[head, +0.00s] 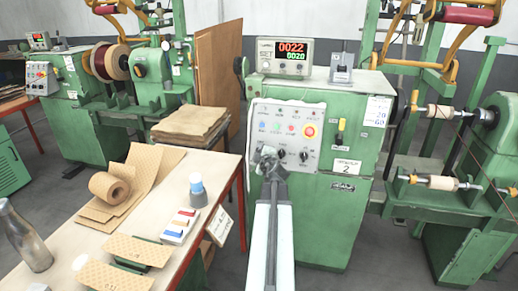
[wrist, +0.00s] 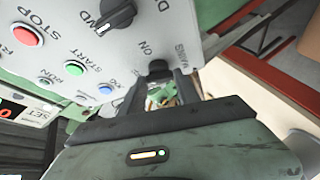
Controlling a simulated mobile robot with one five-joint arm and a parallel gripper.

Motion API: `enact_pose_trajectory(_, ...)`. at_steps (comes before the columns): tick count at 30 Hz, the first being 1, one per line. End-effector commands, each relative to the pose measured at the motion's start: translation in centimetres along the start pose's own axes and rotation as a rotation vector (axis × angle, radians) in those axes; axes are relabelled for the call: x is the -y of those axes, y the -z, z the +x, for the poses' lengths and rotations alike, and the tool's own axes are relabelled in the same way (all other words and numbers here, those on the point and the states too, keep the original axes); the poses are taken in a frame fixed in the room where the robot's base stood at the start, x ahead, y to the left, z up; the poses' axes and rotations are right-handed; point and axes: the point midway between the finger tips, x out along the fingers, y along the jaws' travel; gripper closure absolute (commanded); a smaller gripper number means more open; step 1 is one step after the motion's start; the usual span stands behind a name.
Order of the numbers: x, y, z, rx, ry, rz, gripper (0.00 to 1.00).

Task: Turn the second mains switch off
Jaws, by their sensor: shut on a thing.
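The second machine (head: 345,120) is the green one bearing a plate with "2", and its grey control panel (head: 310,120) faces me. The mains switch (wrist: 158,68) is a small black knob on that panel, with "ON" and "MAINS" lettered beside it in the wrist view. My gripper (head: 264,156) is at the panel's lower left, and in the head view it hides the switch. In the wrist view my gripper (wrist: 160,88) has its two dark fingers on either side of the switch, shut on it. The knob's exact pointer direction is hard to tell.
Beside the switch are another black rotary knob (wrist: 118,14), a red STOP button (wrist: 27,35) and a green START button (wrist: 75,62). A red emergency button (head: 308,131) sits at the panel's right. A workbench (head: 165,240) with paper and a bottle (head: 24,238) stands left of my arm.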

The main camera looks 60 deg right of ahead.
Motion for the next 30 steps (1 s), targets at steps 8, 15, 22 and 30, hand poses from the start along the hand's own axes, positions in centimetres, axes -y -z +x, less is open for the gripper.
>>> enact_pose_trajectory(8, -0.22, 0.17, -0.07, -0.003, 0.075, -0.139, 1.00)
enact_pose_trajectory(15, -0.09, 0.15, -0.05, -0.003, 0.104, -0.195, 1.00)
enact_pose_trajectory(22, 0.01, 0.16, -0.04, -0.004, 0.111, -0.208, 1.00)
enact_pose_trajectory(30, 0.04, 0.20, -0.03, -0.005, 0.111, -0.208, 0.59)
